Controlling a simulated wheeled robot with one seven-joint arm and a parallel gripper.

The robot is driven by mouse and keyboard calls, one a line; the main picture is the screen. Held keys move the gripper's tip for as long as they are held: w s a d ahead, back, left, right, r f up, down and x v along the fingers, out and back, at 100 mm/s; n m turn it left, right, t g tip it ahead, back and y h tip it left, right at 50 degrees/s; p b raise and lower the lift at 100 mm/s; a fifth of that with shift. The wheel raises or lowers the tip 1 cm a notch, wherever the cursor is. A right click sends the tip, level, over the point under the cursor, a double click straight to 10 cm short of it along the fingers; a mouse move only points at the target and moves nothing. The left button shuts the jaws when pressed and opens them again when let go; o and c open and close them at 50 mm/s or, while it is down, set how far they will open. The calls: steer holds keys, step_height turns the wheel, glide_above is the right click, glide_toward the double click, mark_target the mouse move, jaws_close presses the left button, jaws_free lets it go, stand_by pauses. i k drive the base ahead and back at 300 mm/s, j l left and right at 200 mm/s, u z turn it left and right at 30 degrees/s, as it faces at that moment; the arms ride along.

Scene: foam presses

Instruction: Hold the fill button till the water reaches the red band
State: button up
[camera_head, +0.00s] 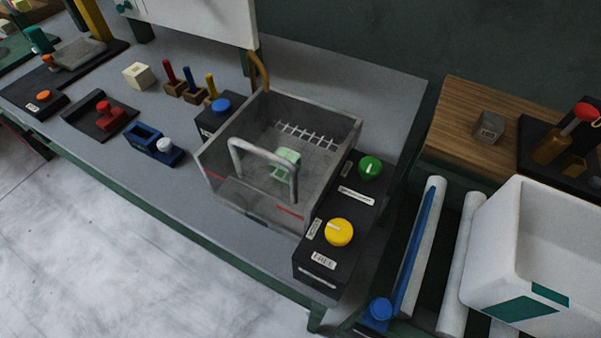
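A clear-walled tank (230,187) stands on the grey bench, with a curved brass spout (261,72) at its back left corner. A red band (290,211) shows in short pieces low on its front wall. A pale green block (286,163) is inside; I cannot make out a water surface. A blue button (220,105) sits on a dark box at the tank's left. A green button (370,167) and a yellow knob (339,232) sit on a black panel at its right. I cannot read which one is marked fill. My gripper is not in view.
A grey handle (262,150) arches over the tank. A blue-and-white-knobbed device (155,146), a red-knobbed press (110,113) and several coloured pegs stand left. At right are rollers (418,245), a white bin (510,235) and a wooden table (460,110). The floor in front is clear.

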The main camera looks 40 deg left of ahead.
mark_target(220, 107)
steer(key=u, duration=1.45)
